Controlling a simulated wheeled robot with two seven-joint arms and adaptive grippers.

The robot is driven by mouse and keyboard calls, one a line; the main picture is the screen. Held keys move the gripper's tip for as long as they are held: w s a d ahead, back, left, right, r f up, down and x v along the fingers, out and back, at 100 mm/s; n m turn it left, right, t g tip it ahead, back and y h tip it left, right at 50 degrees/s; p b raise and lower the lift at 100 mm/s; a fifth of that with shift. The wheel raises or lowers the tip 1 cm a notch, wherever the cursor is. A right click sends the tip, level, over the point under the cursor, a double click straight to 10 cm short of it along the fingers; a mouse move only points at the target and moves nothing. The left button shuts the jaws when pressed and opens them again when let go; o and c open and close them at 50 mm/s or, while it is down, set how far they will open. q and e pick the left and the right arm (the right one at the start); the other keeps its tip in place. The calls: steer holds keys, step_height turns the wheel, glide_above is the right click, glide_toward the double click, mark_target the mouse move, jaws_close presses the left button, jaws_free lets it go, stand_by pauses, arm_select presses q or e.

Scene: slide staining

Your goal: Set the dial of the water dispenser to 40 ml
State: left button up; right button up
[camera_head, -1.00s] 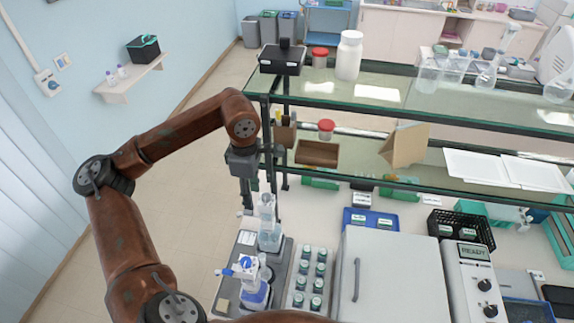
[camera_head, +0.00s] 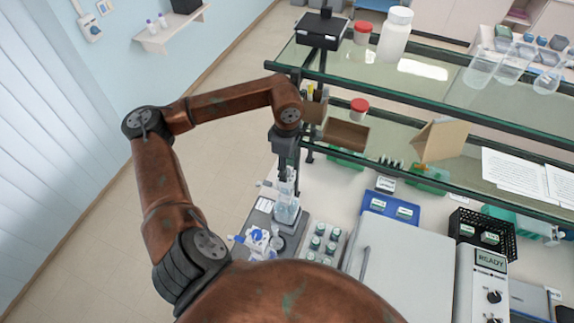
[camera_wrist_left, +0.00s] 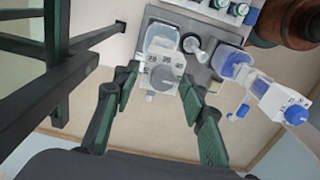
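Two bottle-top dispensers stand on a grey tray. One has a clear bottle (camera_head: 287,212) and a white head with a grey numbered dial (camera_wrist_left: 164,78). The other has a blue dial (camera_wrist_left: 296,115) and also shows in the head view (camera_head: 257,240); I cannot read which holds water. My left gripper (camera_wrist_left: 158,80) is open, pointing down over the clear-bottle dispenser, one finger on each side of the grey dial. I cannot tell whether a finger touches it. In the head view the left gripper (camera_head: 287,168) partly hides the dispenser top. My right gripper is out of view.
A rack of several capped vials (camera_head: 322,242) stands right of the dispensers. A glass shelf unit (camera_head: 390,90) rises behind, its green-edged post close to the left gripper. A white box with a handle (camera_head: 405,262) and a READY device (camera_head: 482,285) stand further right.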

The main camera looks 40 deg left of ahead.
arm_select(q)
steer(key=shift+s, duration=0.3)
steer(key=shift+w+f, duration=0.1)
steer(key=shift+w, duration=0.15)
steer(key=shift+c, duration=1.3)
steer(key=shift+s, duration=0.2)
steer(key=c, duration=0.5)
steer(key=shift+w, duration=0.1)
jaws_close()
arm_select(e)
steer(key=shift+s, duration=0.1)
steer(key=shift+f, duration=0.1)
